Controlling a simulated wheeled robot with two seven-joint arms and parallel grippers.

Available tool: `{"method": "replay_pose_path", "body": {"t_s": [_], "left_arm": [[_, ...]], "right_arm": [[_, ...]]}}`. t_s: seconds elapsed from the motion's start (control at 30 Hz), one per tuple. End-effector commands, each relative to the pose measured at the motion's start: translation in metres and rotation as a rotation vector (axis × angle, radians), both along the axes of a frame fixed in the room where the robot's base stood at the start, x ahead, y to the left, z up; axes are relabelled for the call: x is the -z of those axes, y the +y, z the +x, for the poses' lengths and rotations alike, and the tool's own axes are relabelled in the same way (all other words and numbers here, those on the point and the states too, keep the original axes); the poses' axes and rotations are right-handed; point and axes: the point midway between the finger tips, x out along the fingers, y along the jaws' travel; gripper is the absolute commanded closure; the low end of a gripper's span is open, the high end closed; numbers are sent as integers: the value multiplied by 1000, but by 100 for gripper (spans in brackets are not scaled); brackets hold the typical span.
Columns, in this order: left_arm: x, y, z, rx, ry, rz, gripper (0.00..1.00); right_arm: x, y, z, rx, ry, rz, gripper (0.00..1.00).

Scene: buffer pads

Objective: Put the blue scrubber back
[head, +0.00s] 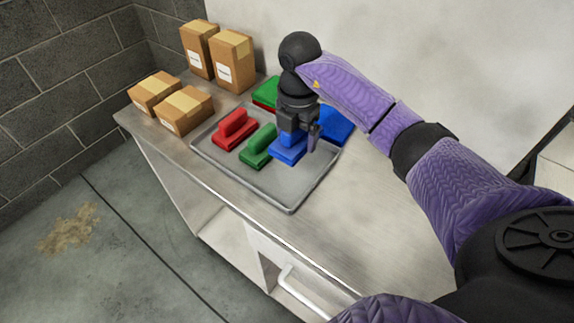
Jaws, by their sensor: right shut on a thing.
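A blue scrubber (287,152) is at the right side of a grey metal tray (290,197). My right gripper (300,138) points down over it and is shut on its upper part. I cannot tell whether the scrubber touches the tray. A flat blue pad (337,126) lies just behind and to the right, partly hidden by the gripper. My left gripper is out of view.
A green scrubber (258,150) stands close left of the blue one, with a red scrubber (234,131) farther left. Behind are green and red pieces (267,90), partly hidden. Cardboard boxes (231,62) stand at the counter's left. The counter's right (375,215) is clear.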

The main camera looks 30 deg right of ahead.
Motion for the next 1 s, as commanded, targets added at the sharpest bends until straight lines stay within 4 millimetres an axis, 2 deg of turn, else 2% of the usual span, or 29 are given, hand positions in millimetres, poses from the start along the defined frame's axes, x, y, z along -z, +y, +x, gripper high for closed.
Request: {"method": "replay_pose_path", "body": {"t_s": [0.03,0.1,0.33,0.67,0.7,0.77,1.0], "left_arm": [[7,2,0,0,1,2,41],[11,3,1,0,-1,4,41],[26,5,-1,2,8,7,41],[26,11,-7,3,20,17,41],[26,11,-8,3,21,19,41],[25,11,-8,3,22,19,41],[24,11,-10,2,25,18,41]], "right_arm": [[16,0,-1,0,6,1,68],[33,0,-1,1,5,0,68],[79,0,-1,1,5,0,68],[82,0,0,-1,1,-1,68],[83,0,0,0,1,-1,11],[82,0,0,0,1,-1,0],[79,0,0,-1,1,-1,0]]}}
